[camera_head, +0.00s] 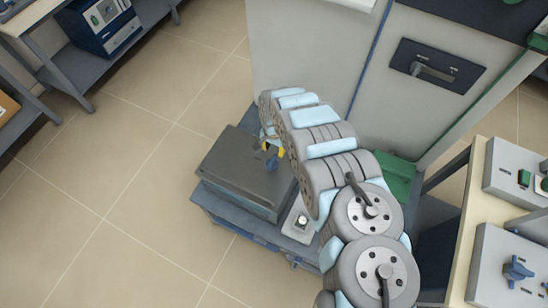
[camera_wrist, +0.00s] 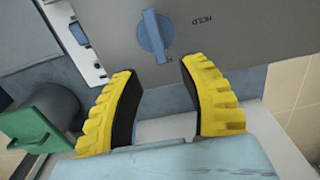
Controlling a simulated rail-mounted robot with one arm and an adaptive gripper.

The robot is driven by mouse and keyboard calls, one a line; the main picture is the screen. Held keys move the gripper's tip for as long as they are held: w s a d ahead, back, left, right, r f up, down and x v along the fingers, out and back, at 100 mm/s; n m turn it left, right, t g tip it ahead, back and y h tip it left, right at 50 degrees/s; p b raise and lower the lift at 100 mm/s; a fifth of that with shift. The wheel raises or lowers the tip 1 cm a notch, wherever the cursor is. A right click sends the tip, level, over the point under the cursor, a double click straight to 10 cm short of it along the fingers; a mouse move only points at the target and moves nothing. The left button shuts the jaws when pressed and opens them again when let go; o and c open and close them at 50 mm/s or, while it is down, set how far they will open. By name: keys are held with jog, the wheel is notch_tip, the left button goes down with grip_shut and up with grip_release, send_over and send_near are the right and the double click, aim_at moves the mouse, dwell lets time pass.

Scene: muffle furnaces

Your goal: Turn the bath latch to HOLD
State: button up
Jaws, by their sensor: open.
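The latch is a blue knob with a raised bar (camera_wrist: 153,36) on a grey panel (camera_wrist: 245,35) in the wrist view. Its bar stands nearly upright in that picture, leaning slightly. Upside-down lettering that seems to read HOLD (camera_wrist: 201,20) is right of the knob. My gripper (camera_wrist: 159,68) has yellow fingers with black pads, spread apart and empty. The fingertips are just short of the knob, which lies beyond the gap between them. In the head view my gripper (camera_head: 272,149) is over the grey box (camera_head: 232,165), partly hidden by my arm, with the blue knob (camera_head: 271,165) beside it.
A small module with a round dial (camera_head: 302,222) is right of the box. A green part (camera_head: 397,178) stands behind my arm; a green part (camera_wrist: 38,125) also shows at left in the wrist view. A bench with control boxes (camera_head: 515,262) is at right. Tiled floor at left is clear.

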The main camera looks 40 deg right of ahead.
aim_at(274, 158)
jog(key=shift+f+b, duration=1.05)
jog(key=shift+f, duration=2.5)
grip_shut()
